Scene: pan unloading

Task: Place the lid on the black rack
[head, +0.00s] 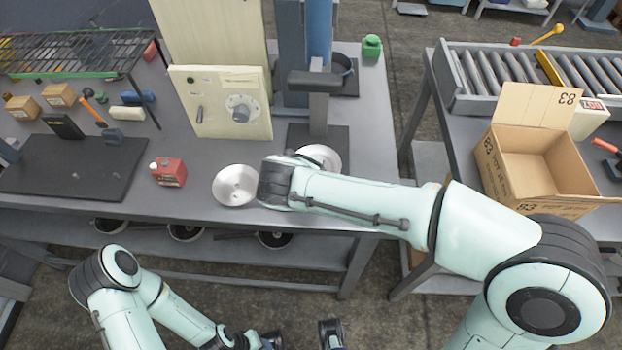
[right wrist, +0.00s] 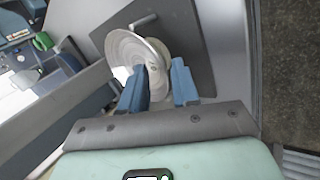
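A silver round lid-like disc (head: 236,185) lies near the table's front edge in the head view. A second silver disc (head: 322,155) is partly hidden behind my right arm. In the right wrist view, overlapping round metal shapes (right wrist: 128,47) lie just beyond my right gripper (right wrist: 160,72). Its blue fingers are apart, with a metal edge near and between the tips; I cannot tell contact. In the head view this gripper is hidden behind its wrist. A black wire rack (head: 85,52) stands at the upper left. My left gripper (head: 300,338) is cut off at the bottom edge.
A red canister (head: 168,171) stands left of the near disc. A cream panel box (head: 222,100) and a grey-blue post (head: 318,105) stand behind. A black mat (head: 45,180) lies left. Dark pans (head: 186,232) sit on the lower shelf. An open carton (head: 540,165) is at right.

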